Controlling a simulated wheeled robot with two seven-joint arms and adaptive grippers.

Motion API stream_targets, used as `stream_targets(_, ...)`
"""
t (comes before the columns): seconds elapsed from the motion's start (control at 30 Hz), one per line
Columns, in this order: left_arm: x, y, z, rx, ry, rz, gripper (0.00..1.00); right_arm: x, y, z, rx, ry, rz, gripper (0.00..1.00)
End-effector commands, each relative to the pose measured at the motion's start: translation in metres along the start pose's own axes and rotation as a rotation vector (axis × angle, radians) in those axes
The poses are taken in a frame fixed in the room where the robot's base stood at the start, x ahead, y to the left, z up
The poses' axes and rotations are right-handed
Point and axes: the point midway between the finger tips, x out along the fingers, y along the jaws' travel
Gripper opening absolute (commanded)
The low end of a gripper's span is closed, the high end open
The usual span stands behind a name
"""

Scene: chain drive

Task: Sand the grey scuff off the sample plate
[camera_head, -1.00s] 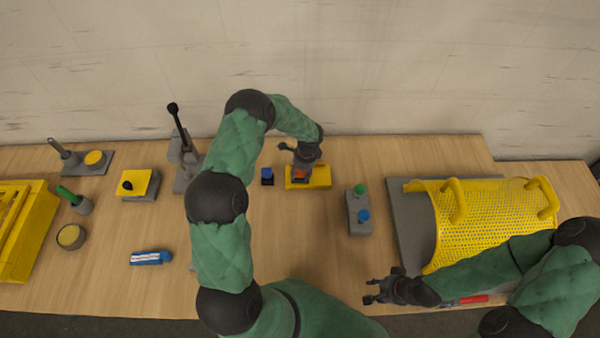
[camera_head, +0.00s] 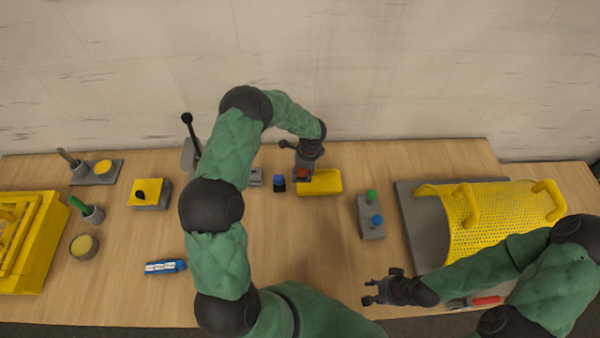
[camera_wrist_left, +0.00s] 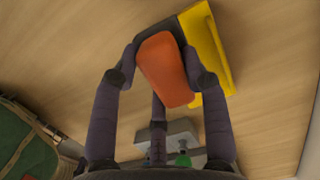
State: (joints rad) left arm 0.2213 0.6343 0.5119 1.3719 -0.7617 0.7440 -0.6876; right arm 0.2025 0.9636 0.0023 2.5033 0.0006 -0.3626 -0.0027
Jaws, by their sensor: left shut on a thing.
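My left gripper (camera_head: 303,176) is shut on an orange block (camera_wrist_left: 168,70), which sits between its fingers in the left wrist view. The block is at the left end of the yellow plate (camera_head: 322,184), overlapping it in the picture. The plate also shows in the left wrist view (camera_wrist_left: 213,58). A dark grey area (camera_wrist_left: 172,26) shows beside the block there; I cannot tell whether it is scuff or another part. The block's underside and its contact with the plate are hidden. My right gripper (camera_head: 374,292) is open and empty near the front edge.
A grey box with green and blue buttons (camera_head: 371,218) is to the right. A yellow perforated guard (camera_head: 490,222) lies further right. Table between plate and front edge is mostly clear.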

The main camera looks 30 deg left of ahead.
Motion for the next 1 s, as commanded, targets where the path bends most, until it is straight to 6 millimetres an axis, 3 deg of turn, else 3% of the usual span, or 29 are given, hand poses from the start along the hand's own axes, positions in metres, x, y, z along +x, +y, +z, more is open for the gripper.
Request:
stream_targets(0.27,-0.025,0.002,-0.003,-0.002,0.0,-0.002,0.14,-0.012,-0.004,0.001,0.0,0.0,0.0,0.4)
stream_targets(0.87,-0.025,0.003,-0.004,-0.002,0.0,-0.001,0.14,-0.011,-0.004,0.001,0.0,0.0,0.0,0.4)
stream_targets(1.0,-0.028,0.011,-0.003,-0.003,0.001,-0.001,0.14,-0.006,-0.002,0.0,0.0,0.0,0.0,0.4)
